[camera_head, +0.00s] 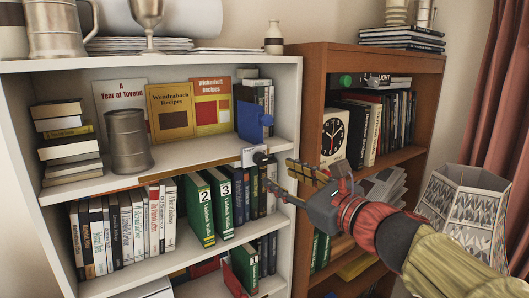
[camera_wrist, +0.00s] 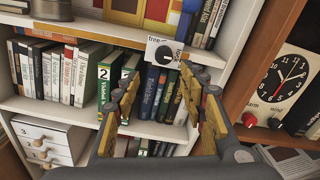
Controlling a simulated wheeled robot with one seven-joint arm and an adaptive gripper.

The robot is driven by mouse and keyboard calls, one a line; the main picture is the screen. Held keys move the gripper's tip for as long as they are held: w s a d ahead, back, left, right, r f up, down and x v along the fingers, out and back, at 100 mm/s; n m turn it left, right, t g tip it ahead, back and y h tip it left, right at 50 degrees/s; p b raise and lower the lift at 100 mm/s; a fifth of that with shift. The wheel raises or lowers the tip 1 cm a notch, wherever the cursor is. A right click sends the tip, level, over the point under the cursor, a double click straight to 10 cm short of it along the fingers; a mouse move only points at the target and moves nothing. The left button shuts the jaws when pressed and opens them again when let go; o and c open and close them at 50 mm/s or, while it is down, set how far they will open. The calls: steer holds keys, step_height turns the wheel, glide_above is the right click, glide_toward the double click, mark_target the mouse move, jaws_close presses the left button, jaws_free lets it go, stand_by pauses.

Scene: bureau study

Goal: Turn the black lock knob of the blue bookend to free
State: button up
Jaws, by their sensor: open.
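The blue bookend (camera_head: 251,125) stands upright on the white bookcase's upper shelf, against a few books; part of it shows in the wrist view (camera_wrist: 184,26). The black lock knob (camera_head: 260,158) sits on a white label plate (camera_head: 248,153) at the shelf's front edge below it. In the wrist view the round knob (camera_wrist: 164,53) is clear, and "free" reads at the plate's upper left. I cannot tell where the knob points. My gripper (camera_head: 282,178) is open and empty, just right of and below the knob in the head view. In the wrist view its fingertips (camera_wrist: 160,78) are apart below the knob, not touching it.
Books (camera_head: 220,203) fill the shelf below the knob. A metal tankard (camera_head: 128,140) stands left on the upper shelf. The brown bookcase (camera_head: 300,80) at right holds a clock (camera_head: 333,135) and a green knob (camera_head: 346,81). A patterned lampshade (camera_head: 465,205) is near my arm.

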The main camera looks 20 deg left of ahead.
mark_target(263, 160)
steer(key=shift+m, duration=0.4)
steer(key=x, duration=0.5)
steer(key=r+x, duration=0.1)
steer(key=x, duration=0.2)
steer(key=shift+w+a, duration=0.1)
steer(key=shift+w, duration=0.2)
steer(key=shift+c, duration=1)
jaws_close()
